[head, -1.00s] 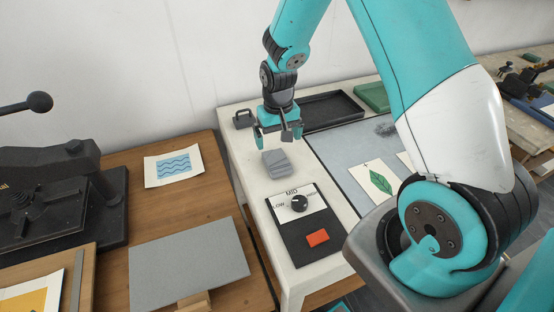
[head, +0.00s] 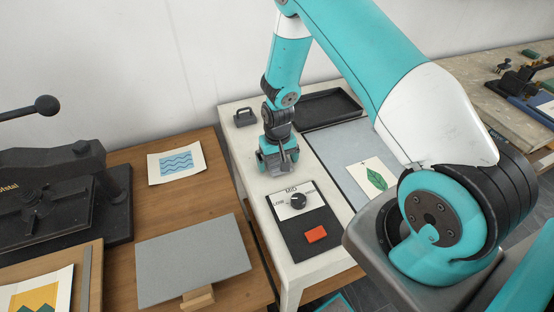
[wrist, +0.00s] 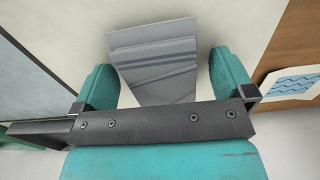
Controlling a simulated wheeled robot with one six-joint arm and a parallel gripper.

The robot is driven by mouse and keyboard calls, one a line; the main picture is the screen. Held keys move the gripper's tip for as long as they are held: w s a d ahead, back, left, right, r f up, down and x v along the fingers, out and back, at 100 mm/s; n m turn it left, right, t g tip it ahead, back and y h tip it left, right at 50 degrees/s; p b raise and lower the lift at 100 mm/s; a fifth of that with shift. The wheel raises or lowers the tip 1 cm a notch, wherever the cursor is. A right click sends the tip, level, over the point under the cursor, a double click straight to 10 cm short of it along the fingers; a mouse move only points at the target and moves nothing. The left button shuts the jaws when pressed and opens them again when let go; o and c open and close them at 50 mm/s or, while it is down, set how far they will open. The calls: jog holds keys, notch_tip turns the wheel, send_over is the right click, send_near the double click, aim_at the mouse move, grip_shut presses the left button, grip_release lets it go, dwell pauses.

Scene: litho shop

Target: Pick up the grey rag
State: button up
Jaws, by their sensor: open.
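The grey rag (wrist: 155,55) is a folded, layered grey cloth on the white tabletop, seen in the wrist view. My gripper (head: 278,163) is low over the rag's place on the white table in the head view and hides most or all of it there. In the wrist view my gripper (wrist: 164,78) is open, with one teal finger on each side of the rag. Gaps show between the rag and both fingers, so the rag is not held. How far the fingertips are above the table I cannot tell.
A black control panel with a dial (head: 298,201) and red button (head: 316,234) is in front of the gripper. A black tray (head: 327,108) and small dark handled object (head: 244,117) are behind. A wooden table with a wave print (head: 177,162) and grey board (head: 192,259) is left.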

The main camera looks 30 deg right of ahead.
aim_at(278, 159)
jog(key=c, duration=1)
notch_tip(278, 159, up, 20)
jog(key=b, duration=0.3)
jog(key=shift+b, duration=0.3)
